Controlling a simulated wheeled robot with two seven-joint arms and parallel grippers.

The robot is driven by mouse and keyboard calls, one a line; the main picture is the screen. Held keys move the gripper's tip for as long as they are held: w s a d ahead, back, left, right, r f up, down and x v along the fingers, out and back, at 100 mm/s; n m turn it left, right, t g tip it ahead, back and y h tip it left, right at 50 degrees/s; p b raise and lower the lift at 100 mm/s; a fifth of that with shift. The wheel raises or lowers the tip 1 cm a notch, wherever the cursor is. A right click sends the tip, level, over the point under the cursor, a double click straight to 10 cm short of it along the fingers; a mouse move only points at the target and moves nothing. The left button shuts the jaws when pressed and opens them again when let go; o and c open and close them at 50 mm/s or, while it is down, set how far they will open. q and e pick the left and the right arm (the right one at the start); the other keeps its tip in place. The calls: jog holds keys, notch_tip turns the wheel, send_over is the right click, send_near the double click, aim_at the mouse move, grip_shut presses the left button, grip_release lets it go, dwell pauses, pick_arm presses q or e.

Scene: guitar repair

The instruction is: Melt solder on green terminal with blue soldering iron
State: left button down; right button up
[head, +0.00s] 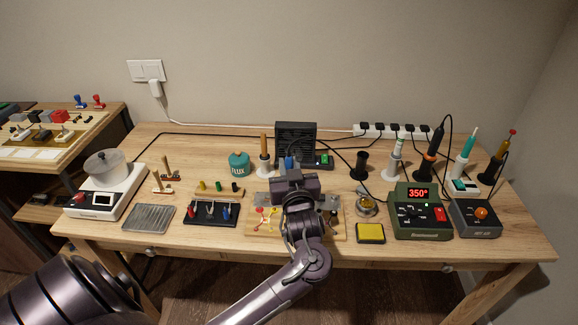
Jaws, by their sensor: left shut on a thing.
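My left gripper (294,183) is over the middle of the workbench, above a wooden board (338,233). It is shut on the blue soldering iron (289,162); only a bit of its blue handle shows above the gripper. The iron's tip is hidden behind the gripper and wrist. Red, yellow and white parts (265,214) show on the left of the board. I cannot make out the green terminal; my gripper and wrist cover the middle of the board. My right gripper is not in view.
A black fan unit (296,140) stands behind the gripper. An empty black holder (360,166), brass-coloured tip cleaner (366,205) and yellow sponge (370,232) are to the right. A green station (419,212) reads 350°. A black tool tray (210,213) lies left of the board.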

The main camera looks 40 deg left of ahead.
pick_arm(q)
jog(key=shift+p, duration=0.85)
dwell(2.0)
jog(key=shift+r, duration=0.1)
notch_tip(320, 180, up, 7)
jog(key=p, duration=0.7)
jog(key=shift+a, duration=0.1)
